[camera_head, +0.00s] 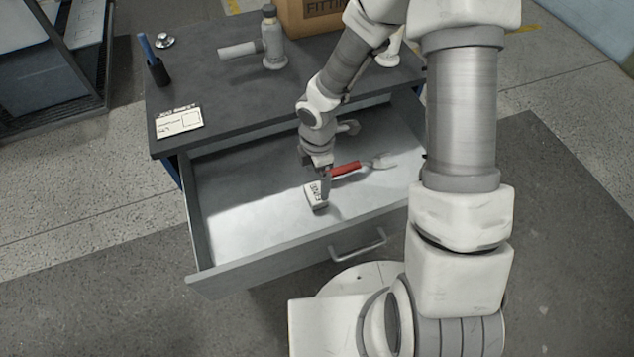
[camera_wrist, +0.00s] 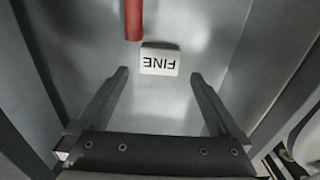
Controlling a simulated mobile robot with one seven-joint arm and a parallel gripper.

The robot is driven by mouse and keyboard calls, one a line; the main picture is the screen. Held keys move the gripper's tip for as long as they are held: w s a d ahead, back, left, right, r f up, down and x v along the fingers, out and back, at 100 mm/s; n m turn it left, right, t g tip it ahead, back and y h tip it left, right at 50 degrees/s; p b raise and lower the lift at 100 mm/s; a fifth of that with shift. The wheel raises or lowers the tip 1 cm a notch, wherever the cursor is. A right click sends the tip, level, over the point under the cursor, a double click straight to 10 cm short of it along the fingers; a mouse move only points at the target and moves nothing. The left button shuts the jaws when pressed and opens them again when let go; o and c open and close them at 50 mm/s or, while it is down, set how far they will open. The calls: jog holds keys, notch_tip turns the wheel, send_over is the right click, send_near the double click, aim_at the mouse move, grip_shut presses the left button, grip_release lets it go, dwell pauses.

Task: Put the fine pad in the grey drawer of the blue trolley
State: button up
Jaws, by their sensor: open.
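The fine pad (camera_head: 316,195) is a small white block with dark lettering. It lies inside the open grey drawer (camera_head: 240,258) of the trolley, near the drawer's middle. In the wrist view the pad (camera_wrist: 160,60) reads "FINE" upside down and lies just beyond my fingertips, between their lines. My gripper (camera_head: 323,185) reaches down into the drawer over the pad. In the wrist view my gripper (camera_wrist: 157,75) has its two fingers wide apart with nothing between them.
A red-handled tool (camera_head: 347,169) lies in the drawer right behind the pad. On the dark trolley top (camera_head: 215,85) are a grey fitting (camera_head: 272,45), a pen cup (camera_head: 158,72), a white card (camera_head: 179,121) and a cardboard box (camera_head: 310,14). The drawer's left part is clear.

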notch_tip(320, 180, up, 5)
jog(key=p, duration=0.1)
notch_tip(320, 180, up, 10)
jog(key=m+t+h, duration=0.1)
jog(key=m+h, duration=0.1)
jog(key=m, duration=0.3)
send_over(317, 192)
jog(key=d, duration=0.5)
jog(key=s+d+r+m+t, duration=0.25)
jog(key=r+m, duration=0.25)
jog(key=r, duration=0.3)
jog(key=s+d+r+m+t+y, duration=0.1)
jog(key=s+d+r+m+t, duration=0.1)
jog(key=s+r+m, duration=0.9)
jog(key=shift+s+d+r+y, duration=0.2)
jog(key=shift+r+y, duration=0.1)
jog(key=shift+y, duration=0.1)
notch_tip(317, 192, up, 4)
jog(key=p, duration=0.3)
jog(key=shift+f+p, duration=0.2)
jog(key=shift+p, duration=0.1)
